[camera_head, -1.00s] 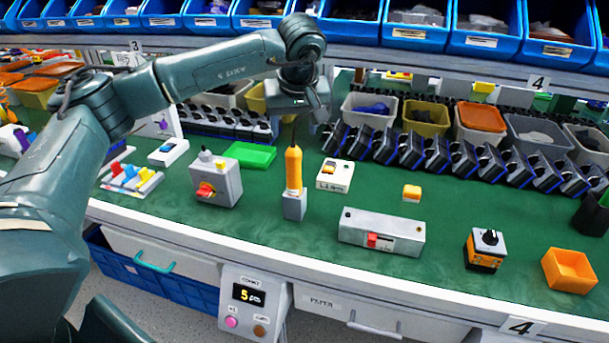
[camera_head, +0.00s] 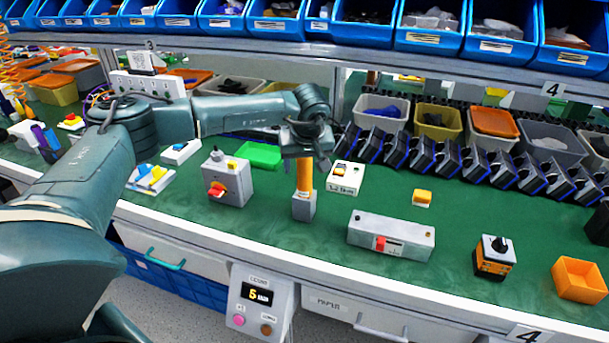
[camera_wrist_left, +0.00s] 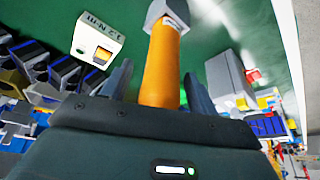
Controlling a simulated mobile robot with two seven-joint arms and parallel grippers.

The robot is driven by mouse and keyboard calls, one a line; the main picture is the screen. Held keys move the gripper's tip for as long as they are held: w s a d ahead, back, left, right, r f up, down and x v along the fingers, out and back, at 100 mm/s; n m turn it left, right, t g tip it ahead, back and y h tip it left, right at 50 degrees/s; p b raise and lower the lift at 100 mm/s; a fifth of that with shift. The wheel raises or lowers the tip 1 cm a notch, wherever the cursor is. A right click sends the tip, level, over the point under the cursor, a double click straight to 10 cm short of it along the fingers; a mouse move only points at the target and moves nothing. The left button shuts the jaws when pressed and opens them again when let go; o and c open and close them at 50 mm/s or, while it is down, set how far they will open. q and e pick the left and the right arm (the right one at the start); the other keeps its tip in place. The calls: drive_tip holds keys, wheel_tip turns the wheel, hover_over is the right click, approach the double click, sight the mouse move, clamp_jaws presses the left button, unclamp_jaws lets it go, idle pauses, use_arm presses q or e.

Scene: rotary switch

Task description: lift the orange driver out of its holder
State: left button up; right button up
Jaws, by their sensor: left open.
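The orange driver (camera_head: 304,177) stands upright in its grey holder (camera_head: 304,205) on the green bench top. In the left wrist view the driver's orange handle (camera_wrist_left: 160,65) runs between the two fingers, with the grey holder (camera_wrist_left: 168,14) beyond it. My left gripper (camera_head: 305,160) is above the driver, around the upper part of its handle. The left gripper (camera_wrist_left: 160,85) is open, with a gap between each finger and the handle. The driver's top end is hidden by the gripper. My right gripper is not in view.
A grey box with a red rotary knob (camera_head: 228,178) stands left of the holder. A small white switch box (camera_head: 345,178) is just behind it to the right. A long grey box with a red switch (camera_head: 391,236) lies at front right. Blue bins (camera_head: 365,12) line the shelf above.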

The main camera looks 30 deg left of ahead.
use_arm(q)
drive_tip(key=shift+r, duration=0.1)
clamp_jaws()
idle(0.5)
wheel_tip(320, 180, up, 10)
idle(0.6)
drive_tip(key=c, duration=0.7)
unclamp_jaws()
clamp_jaws()
